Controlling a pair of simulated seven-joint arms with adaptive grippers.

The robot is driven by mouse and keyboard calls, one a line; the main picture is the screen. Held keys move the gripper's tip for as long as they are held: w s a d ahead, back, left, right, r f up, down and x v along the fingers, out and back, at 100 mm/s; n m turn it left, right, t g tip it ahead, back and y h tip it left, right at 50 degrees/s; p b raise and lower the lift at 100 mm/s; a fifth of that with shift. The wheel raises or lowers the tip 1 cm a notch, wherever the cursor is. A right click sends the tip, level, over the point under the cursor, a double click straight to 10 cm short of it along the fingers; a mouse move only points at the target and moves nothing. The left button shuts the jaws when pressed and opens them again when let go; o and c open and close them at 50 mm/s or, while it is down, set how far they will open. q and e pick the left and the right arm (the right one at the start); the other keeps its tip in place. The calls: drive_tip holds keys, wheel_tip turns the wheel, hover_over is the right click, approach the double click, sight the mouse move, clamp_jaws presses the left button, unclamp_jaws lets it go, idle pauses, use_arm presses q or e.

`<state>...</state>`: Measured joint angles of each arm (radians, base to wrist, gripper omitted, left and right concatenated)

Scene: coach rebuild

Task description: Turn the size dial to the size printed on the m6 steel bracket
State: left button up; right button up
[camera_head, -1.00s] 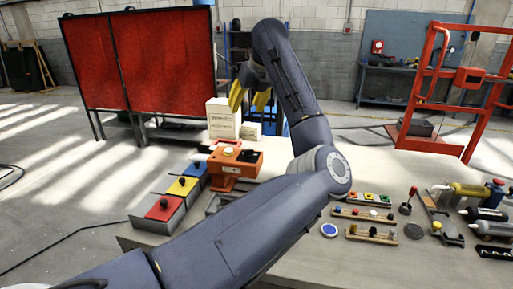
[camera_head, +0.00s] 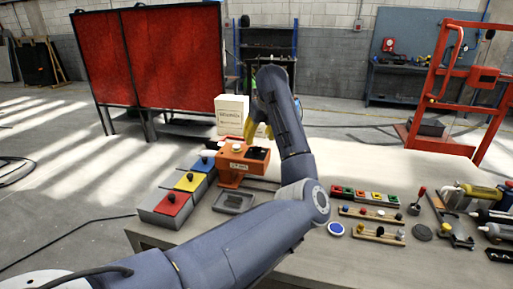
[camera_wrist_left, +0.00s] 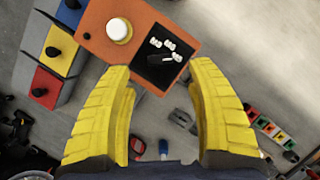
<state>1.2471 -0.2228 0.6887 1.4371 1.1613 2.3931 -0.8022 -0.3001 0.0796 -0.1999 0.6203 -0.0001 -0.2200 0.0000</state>
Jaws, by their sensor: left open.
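The orange device (camera_head: 232,173) stands on the table, with a white dome button (camera_wrist_left: 119,30) and a black dial panel (camera_wrist_left: 170,45). White size marks on the panel look like several M labels, too small to read surely. A dark knob or pointer (camera_wrist_left: 160,59) sits below them. My left gripper (camera_wrist_left: 157,72) is open, its yellow fingers empty and spread at the panel's near edge. In the head view it (camera_head: 258,130) hangs just above the device. A dark piece in a grey tray (camera_head: 220,207) may be the steel bracket; I cannot read a print. My right gripper is not seen.
Red, yellow and blue blocks with black knobs (camera_head: 172,203) stand left of the device. White boxes (camera_head: 231,112) are behind it. My left arm crosses above the table's middle.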

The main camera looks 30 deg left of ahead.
sight(257, 146)
use_arm(q)
drive_tip(key=shift+x, duration=3)
clamp_jaws()
drive_tip(key=shift+r, duration=0.1)
